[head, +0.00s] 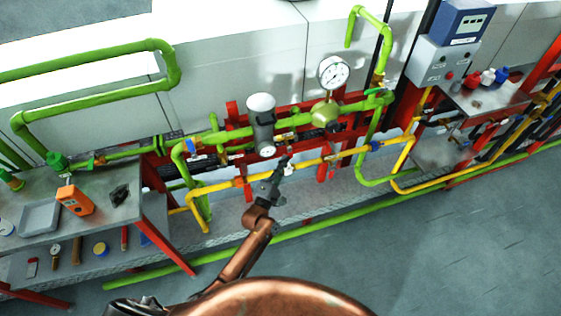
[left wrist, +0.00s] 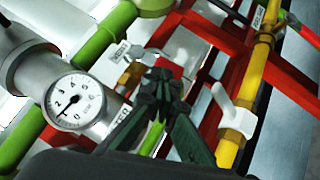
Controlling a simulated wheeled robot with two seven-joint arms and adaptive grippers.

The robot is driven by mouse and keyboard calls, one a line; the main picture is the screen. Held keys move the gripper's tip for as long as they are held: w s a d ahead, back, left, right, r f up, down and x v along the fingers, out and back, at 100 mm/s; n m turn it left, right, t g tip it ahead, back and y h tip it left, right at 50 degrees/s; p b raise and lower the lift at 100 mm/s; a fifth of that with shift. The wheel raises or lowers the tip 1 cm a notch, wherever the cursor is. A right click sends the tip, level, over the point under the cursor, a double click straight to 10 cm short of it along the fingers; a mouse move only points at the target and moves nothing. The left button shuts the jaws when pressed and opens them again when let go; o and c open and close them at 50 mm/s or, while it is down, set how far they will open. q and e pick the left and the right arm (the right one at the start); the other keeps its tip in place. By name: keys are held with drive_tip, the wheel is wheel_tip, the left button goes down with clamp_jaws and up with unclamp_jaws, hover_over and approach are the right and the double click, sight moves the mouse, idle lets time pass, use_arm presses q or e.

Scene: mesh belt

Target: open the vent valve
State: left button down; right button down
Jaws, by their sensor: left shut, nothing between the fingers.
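My left gripper (head: 283,163) is shut and empty, at the pipework in the middle of the head view. In the left wrist view its dark fingers (left wrist: 160,85) are together, in front of a brass valve (left wrist: 130,76) on a small green pipe. Whether they touch it I cannot tell. A white-handled valve (left wrist: 238,115) on the yellow pipe (left wrist: 252,70) is to their right. A valve with a green handle (head: 375,92) sits below the tall bent green pipe (head: 384,50). I cannot read which label marks the vent valve. My right gripper is not in view.
A grey filter cylinder (head: 262,125) with a small gauge (left wrist: 70,100) stands beside the gripper. A large gauge (head: 333,73) and red frame bars (head: 240,118) are close by. A bench (head: 110,215) with tools is at left. The floor (head: 440,250) at right is clear.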

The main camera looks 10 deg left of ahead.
use_arm(q)
drive_tip(key=shift+r, duration=0.1)
drive_tip(key=shift+a, duration=0.1)
drive_tip(key=s+a+f, duration=0.1)
drive_tip(key=s+a, duration=0.4)
drive_tip(key=s, duration=0.7)
drive_tip(key=shift+a+f, duration=0.2)
drive_tip(key=shift+w, duration=0.1)
